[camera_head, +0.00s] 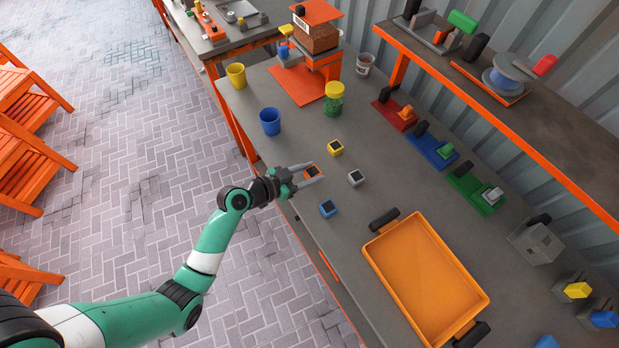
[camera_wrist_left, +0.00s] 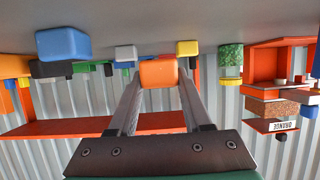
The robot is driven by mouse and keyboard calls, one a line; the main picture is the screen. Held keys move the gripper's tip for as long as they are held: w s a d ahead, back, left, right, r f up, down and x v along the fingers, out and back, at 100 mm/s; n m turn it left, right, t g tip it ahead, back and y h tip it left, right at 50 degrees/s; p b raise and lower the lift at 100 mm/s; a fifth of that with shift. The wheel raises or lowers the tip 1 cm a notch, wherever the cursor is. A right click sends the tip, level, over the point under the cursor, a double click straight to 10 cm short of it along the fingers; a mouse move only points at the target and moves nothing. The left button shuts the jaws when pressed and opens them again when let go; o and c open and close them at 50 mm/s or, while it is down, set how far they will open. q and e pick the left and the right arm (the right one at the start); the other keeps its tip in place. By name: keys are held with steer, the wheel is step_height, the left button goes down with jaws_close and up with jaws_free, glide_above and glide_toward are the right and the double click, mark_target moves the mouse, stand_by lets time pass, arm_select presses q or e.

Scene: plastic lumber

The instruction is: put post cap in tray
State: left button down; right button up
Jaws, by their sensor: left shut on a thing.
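My left gripper (camera_head: 308,173) reaches in over the near table edge, its fingers closed on both sides of an orange post cap (camera_head: 313,171) with a dark top. In the left wrist view the orange cap (camera_wrist_left: 158,73) sits between the two fingertips; whether it still touches the table is hard to tell. Loose caps stand around it: a yellow one (camera_head: 335,148), a grey one (camera_head: 355,178) and a blue one (camera_head: 327,209). The orange tray (camera_head: 375,254) with dark handles lies empty to the lower right, apart from the gripper. My right gripper is not in view.
A blue cup (camera_head: 270,121), a yellow cup (camera_head: 236,75) and a green jar with yellow lid (camera_head: 333,103) stand farther up the table. Colored fixtures (camera_head: 432,150) line the back side under an orange-edged shelf (camera_head: 500,95). Table between the caps and tray is clear.

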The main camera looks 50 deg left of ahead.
mark_target(310, 177)
arm_select(q)
steer(key=f+b, duration=0.1)
steer(key=f, duration=0.2)
steer(key=shift+w+a+f+b, duration=0.15)
steer(key=shift+a+f+b, duration=0.15)
steer(key=shift+a+b, duration=0.1)
steer(key=shift+d, duration=0.1)
steer(key=shift+f, duration=0.15)
steer(key=shift+c, duration=1.7)
jaws_free()
